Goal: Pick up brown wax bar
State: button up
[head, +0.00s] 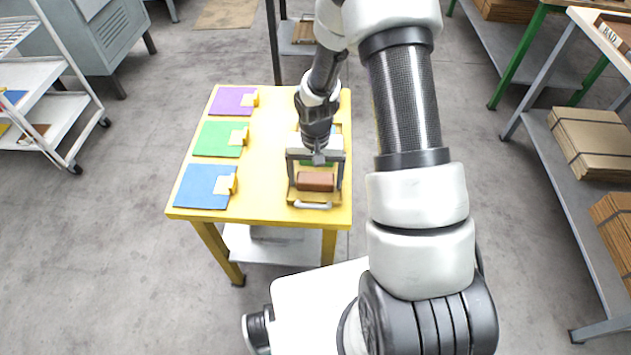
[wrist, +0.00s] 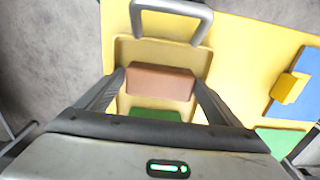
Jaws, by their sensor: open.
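The brown wax bar (head: 315,181) lies in the near end of a yellow tray (head: 299,197) on the yellow table. In the wrist view the brown wax bar (wrist: 160,82) sits between the two fingers of my gripper (wrist: 157,80), with the fingers spread to its left and right. My gripper (head: 316,178) also shows in the head view, above and around the bar. It is open. I cannot tell whether a finger touches the bar.
A green bar (wrist: 155,115) lies beside the brown one in the tray. The tray has a grey handle (wrist: 172,8). Blue (head: 203,187), green (head: 220,139) and purple (head: 232,101) pads with yellow blocks line the table's left side. The table's middle strip is bare.

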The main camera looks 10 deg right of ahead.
jog(key=c, duration=0.9)
jog(key=shift+r, duration=0.1)
